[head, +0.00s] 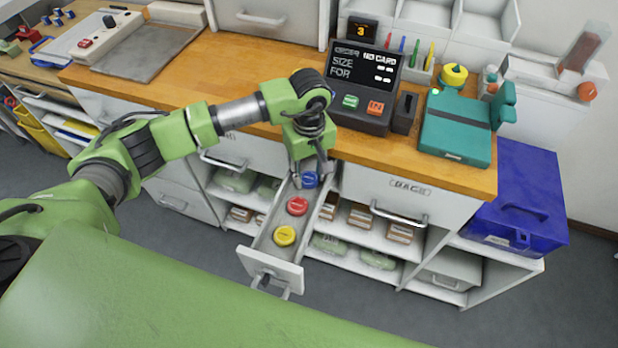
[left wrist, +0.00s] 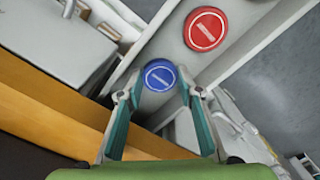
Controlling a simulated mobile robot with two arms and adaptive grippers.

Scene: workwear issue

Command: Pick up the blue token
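The blue token (head: 309,180) is a round disc at the back of a narrow open drawer (head: 262,243), under the counter edge. It also shows in the left wrist view (left wrist: 160,75), just past the fingertips. My left gripper (head: 311,178) points down over the drawer. Its fingers (left wrist: 160,90) are open, one on each side of the blue token, with a small gap visible on each side. A red token (head: 297,206) and a yellow token (head: 285,236) lie in the same drawer, towards its front. My right gripper is not in view.
The wooden counter (head: 225,70) edge is close behind the gripper. On it stand a dark card terminal (head: 362,75) and a teal device (head: 455,128). Shelves with boxes flank the drawer, and a blue case (head: 520,195) stands at the right.

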